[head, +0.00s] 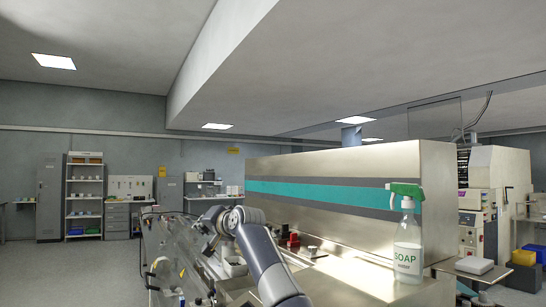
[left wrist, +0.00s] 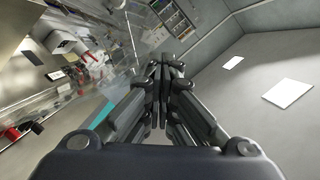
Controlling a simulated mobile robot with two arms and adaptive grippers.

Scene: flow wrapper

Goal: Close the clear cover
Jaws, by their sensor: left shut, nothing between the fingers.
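The clear cover (head: 165,250) is a see-through panel at the lower left of the head view, along the machine's left side. I see it mainly by its edges and reflections. In the left wrist view, the see-through sheet (left wrist: 112,72) shows to the left of the fingers. My left gripper (head: 207,228) is by the cover's right side in the head view; whether it touches the cover is unclear. In the left wrist view, its fingers (left wrist: 163,72) are together and empty. My left forearm hides part of the machine. My right gripper is out of view.
The steel machine housing (head: 330,185) with a teal stripe stands right of my arm. A soap spray bottle (head: 408,245) stands on the steel surface at its front. Red knobs (head: 293,240) sit behind my forearm. Open floor (head: 40,270) lies at the far left.

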